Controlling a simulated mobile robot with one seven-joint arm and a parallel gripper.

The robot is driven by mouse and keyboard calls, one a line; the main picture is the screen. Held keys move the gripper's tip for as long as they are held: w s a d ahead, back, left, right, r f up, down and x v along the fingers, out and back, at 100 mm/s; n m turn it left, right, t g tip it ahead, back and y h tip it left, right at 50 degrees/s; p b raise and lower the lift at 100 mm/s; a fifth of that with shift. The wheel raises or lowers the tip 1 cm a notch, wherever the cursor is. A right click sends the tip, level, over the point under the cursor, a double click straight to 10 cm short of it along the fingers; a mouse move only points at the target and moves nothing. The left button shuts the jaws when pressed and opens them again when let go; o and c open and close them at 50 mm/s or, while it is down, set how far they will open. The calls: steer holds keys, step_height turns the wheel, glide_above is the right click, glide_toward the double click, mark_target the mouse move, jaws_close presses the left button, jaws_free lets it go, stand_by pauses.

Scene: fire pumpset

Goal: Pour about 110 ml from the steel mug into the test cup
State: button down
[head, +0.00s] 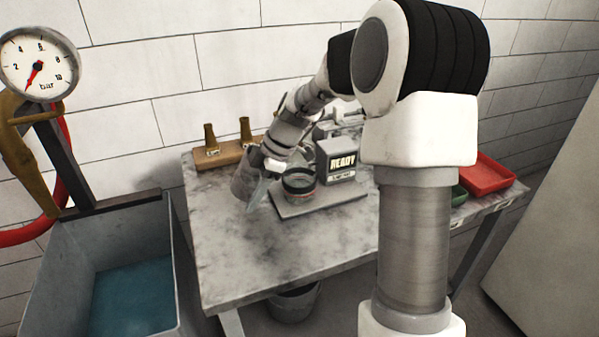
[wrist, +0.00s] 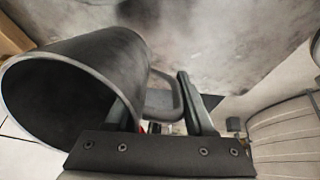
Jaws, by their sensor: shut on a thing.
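The steel mug (head: 243,184) is held off the left side of the test cup in the head view. In the wrist view the mug (wrist: 100,72) fills the left side, tilted, its round mouth facing lower left; its contents cannot be made out. My gripper (wrist: 160,108) is shut on the mug's handle (wrist: 163,98), with a finger on each side. In the head view my gripper (head: 268,170) is partly hidden by the arm and mug. The test cup (head: 299,186), dark-banded with a thin red line, stands upright on a grey plate (head: 322,202). Its fill level is unclear.
A display box (head: 342,160) reading READY stands behind the plate. A wooden block with brass nozzles (head: 228,154) is at the table's back left. A red tray (head: 488,174) is at the right. The marble table's front left (head: 235,265) is clear. A water tank (head: 135,265) stands left.

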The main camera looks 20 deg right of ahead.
steer(key=h+p, duration=0.1)
steer(key=a+h+p, duration=0.1)
steer(key=h, duration=0.1)
steer(key=shift+w+a+f+g+p, duration=0.1)
steer(key=shift+w+a+g+p, duration=0.1)
steer(key=shift+g+p, duration=0.1)
steer(key=shift+a+f+h+p, duration=0.15)
steer(key=shift+f+h+p, duration=0.3)
steer(key=shift+h, duration=0.65)
steer(key=shift+g, duration=0.3)
stand_by(1.8)
